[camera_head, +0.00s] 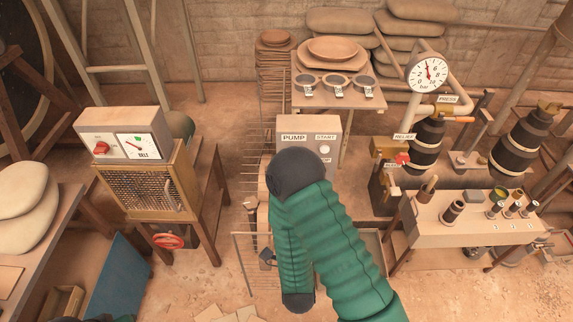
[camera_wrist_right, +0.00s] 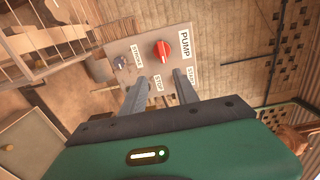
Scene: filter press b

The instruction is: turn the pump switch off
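The pump panel (camera_head: 287,125) is a pale box with PUMP and START labels near the middle of the head view; my right arm hides its lower part. In the right wrist view the panel (camera_wrist_right: 142,43) appears turned on its side, with a red rotary switch (camera_wrist_right: 162,49) beside the PUMP, START and STOP labels. I cannot tell clearly which label the switch points at. My right gripper (camera_wrist_right: 157,79) is open and empty, fingers pointing at the panel. The switch shows between and beyond the fingertips, seemingly apart from them. My left gripper is not in view.
A stroke knob (camera_wrist_right: 120,63) sits on the same panel. A shelf with bowls (camera_head: 336,75) is behind the panel; a pressure gauge (camera_head: 427,72) and valves are at the right.

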